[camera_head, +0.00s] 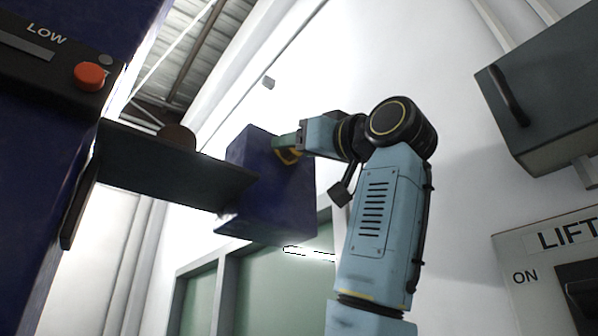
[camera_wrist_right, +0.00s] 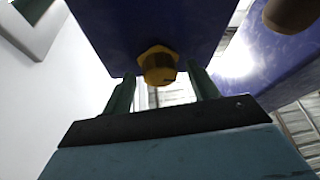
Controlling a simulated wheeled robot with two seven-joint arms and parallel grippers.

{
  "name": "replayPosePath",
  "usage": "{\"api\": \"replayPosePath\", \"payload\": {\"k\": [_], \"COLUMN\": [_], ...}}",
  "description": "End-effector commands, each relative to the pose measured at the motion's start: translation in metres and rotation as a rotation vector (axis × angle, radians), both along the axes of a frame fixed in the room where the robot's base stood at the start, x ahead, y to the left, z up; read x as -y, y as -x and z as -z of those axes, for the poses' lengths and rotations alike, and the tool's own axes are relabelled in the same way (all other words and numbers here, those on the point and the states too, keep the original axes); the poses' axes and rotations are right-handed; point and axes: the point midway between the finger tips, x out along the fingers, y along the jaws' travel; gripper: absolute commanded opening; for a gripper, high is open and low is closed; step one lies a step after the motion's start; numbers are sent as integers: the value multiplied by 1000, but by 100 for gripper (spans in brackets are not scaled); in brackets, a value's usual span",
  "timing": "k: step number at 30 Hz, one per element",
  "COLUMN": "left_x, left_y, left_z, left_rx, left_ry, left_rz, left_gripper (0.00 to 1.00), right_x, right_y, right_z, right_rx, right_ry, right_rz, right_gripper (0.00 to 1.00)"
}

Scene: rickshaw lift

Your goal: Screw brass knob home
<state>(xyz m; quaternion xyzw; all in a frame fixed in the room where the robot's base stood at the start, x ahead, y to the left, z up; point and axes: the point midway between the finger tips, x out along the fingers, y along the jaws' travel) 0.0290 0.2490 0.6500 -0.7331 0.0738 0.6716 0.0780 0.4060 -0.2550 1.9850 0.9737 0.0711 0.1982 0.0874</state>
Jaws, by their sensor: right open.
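The brass knob (camera_wrist_right: 158,66) shows in the right wrist view, with a hexagonal collar against the face of a dark blue box (camera_wrist_right: 150,22). The blue box also shows in the head view (camera_head: 270,190), where a bit of yellow brass (camera_head: 287,157) is visible beside my fingers. My right gripper (camera_head: 284,144) is open at the box. In the right wrist view its two green fingers stand on either side of the knob, with gaps showing, so it is not clamped. How far the knob is screwed in cannot be told. My left gripper is out of view.
A dark shelf plate (camera_head: 165,165) bearing a brown rounded thing (camera_head: 178,136) juts from a blue column at left. A red button (camera_head: 90,76) sits on the column's panel. A grey cabinet (camera_head: 545,90) and a LIFT switch panel (camera_head: 535,270) are at right.

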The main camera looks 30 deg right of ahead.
Motion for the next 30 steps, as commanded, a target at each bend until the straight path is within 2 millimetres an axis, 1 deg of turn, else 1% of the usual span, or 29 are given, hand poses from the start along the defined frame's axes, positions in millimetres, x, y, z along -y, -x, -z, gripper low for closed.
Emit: {"api": "replayPosePath", "payload": {"k": [1, 4, 11, 14, 21, 22, 26, 30], "left_x": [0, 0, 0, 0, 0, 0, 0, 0], "left_y": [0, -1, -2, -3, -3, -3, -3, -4], "left_z": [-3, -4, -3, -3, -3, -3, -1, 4], "left_rx": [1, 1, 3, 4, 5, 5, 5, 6], "left_ry": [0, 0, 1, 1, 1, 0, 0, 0], "left_rz": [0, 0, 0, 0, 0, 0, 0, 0], "left_gripper": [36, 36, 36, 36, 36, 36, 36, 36], "right_x": [-1, -1, -1, -1, -1, -1, -1, -2], "right_y": [-3, -6, -7, -6, -6, -6, -6, -6], "right_z": [-2, -3, -2, -2, -2, -2, -2, -1], "right_rx": [0, 1, 1, 1, 1, 1, -2, -9], "right_ry": [-1, -1, -1, -1, -1, -1, -28, -129], "right_rz": [0, 0, 0, 0, 0, 0, 1, 1], "right_gripper": [59, 59, 59, 49, 17, 15, 15, 15]}}
